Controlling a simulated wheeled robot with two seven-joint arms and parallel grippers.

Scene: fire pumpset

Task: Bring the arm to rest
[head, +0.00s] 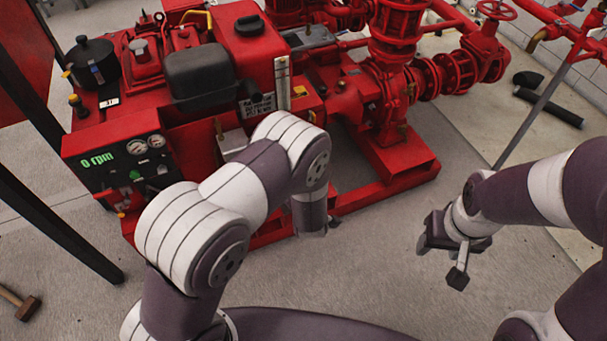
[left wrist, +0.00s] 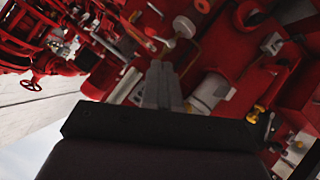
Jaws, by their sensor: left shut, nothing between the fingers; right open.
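My left arm comes in from the lower left in the head view and bends over in front of the red pumpset (head: 405,165). Its gripper (head: 325,230) points down by the front of the red base frame, and its fingers are mostly hidden there. In the left wrist view the left gripper (left wrist: 162,72) is shut with nothing between its fingers, and red pump parts lie beyond it. My right gripper (head: 455,262) is open and empty over the bare floor at the right.
A control panel (head: 125,160) with gauges and a "0 rpm" readout faces me at the left. Dark posts stand at the left. A hammer (head: 20,302) lies at the lower left. A black tube (head: 548,110) lies on the floor at the right. The floor between the arms is clear.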

